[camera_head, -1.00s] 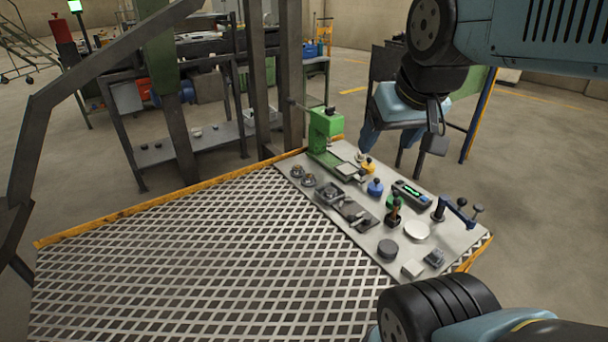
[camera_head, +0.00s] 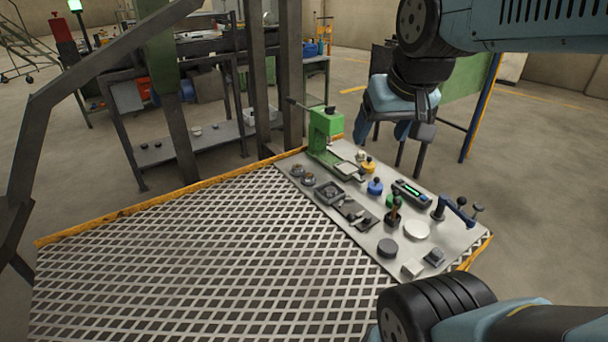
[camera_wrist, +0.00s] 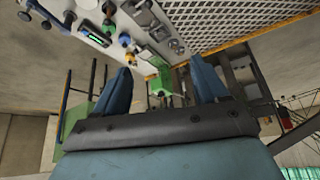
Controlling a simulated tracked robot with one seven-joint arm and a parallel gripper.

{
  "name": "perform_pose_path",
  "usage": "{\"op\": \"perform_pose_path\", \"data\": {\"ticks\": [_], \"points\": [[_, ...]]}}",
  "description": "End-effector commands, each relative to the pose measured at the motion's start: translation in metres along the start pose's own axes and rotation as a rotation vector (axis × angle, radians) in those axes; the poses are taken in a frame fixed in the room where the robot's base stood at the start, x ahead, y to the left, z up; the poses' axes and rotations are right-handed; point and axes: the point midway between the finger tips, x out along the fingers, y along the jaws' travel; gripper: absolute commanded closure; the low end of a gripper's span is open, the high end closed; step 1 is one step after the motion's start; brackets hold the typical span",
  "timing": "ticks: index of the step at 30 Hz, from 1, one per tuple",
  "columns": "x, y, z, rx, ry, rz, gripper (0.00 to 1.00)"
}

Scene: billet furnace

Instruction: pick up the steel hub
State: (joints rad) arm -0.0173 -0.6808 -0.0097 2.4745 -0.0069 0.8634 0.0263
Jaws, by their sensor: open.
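Two small round grey metal parts lie side by side near the left edge of the light work plate, the farther one (camera_head: 297,171) and the nearer one (camera_head: 309,180). Either could be the steel hub; I cannot tell which. My gripper (camera_head: 382,130) is open and empty, in the air beyond the far right side of the plate, apart from both parts. In the wrist view its blue fingers (camera_wrist: 161,75) stand wide apart, with the green press (camera_wrist: 158,84) showing between them in the distance.
The plate (camera_head: 455,238) carries a green press (camera_head: 322,130), blue knobbed piece (camera_head: 375,187), yellow knobbed piece (camera_head: 368,166), display box (camera_head: 411,192), dark disc (camera_head: 387,248), white disc (camera_head: 416,230) and blue clamp (camera_head: 455,208). The mesh deck (camera_head: 200,260) to its left is bare. Dark posts (camera_head: 290,75) stand behind.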

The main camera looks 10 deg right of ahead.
Motion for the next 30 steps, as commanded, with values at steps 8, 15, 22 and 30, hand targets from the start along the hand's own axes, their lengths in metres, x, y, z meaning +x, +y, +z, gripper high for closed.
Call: {"op": "perform_pose_path", "data": {"ticks": [8, 15, 22, 30], "points": [[0.037, -0.002, -0.049, 0.035, -0.023, -0.004, 0.27], [0.075, -0.004, -0.087, 0.065, -0.040, -0.001, 0.27], [0.118, -0.009, -0.120, 0.089, -0.053, 0.007, 0.27], [0.176, -0.016, -0.151, 0.113, -0.068, 0.021, 0.27]]}}
